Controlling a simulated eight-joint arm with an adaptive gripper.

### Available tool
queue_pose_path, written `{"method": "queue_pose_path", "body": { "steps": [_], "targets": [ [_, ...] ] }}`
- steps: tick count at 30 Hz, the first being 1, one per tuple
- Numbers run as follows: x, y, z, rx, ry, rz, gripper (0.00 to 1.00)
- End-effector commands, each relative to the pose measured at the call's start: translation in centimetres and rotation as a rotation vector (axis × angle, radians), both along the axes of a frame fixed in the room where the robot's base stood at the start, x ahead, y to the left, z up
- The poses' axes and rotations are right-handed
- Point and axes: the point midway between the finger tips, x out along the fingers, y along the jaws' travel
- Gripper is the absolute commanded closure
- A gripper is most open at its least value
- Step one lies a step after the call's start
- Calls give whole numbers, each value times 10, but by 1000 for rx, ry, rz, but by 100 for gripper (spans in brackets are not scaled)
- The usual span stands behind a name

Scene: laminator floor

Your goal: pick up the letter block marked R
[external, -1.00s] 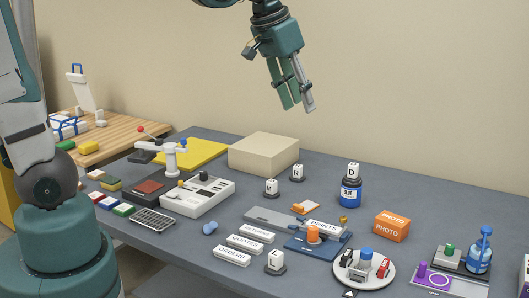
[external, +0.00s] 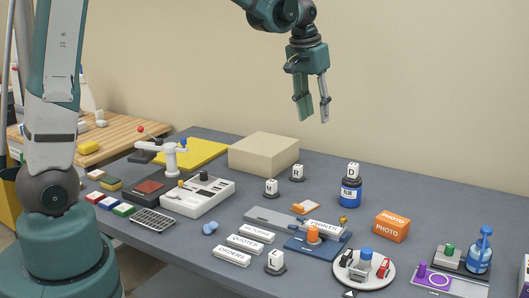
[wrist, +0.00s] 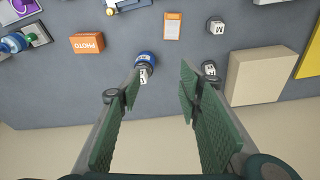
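The letter block marked R (external: 297,169) is a small white cube on a round black base, standing near the back of the grey table, right of the beige box. In the wrist view, the block (wrist: 209,68) shows right of centre, beside the right finger, which partly covers its base. My gripper (external: 313,120) is open and empty, high above the table and pointing down. In the wrist view, its green fingers (wrist: 160,84) are well apart with nothing between them.
A white block (external: 271,186) on a black base stands close to R, at its front left. A D block (external: 353,169) sits on a blue jar (external: 350,193) to the right. The beige box (external: 264,154) is on the left. An orange PHOTO box (external: 392,226) lies farther right.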

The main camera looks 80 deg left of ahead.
Motion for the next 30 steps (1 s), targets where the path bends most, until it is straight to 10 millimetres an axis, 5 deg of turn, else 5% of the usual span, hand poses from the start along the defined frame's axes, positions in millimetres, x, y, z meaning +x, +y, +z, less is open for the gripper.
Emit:
{"method": "queue_pose_path", "body": {
  "steps": [15, 30],
  "targets": [
    [32, 105, -82, -45, 77, 124, 65],
    [39, 204, -177, -95, 149, 241, 65]
  ]
}}
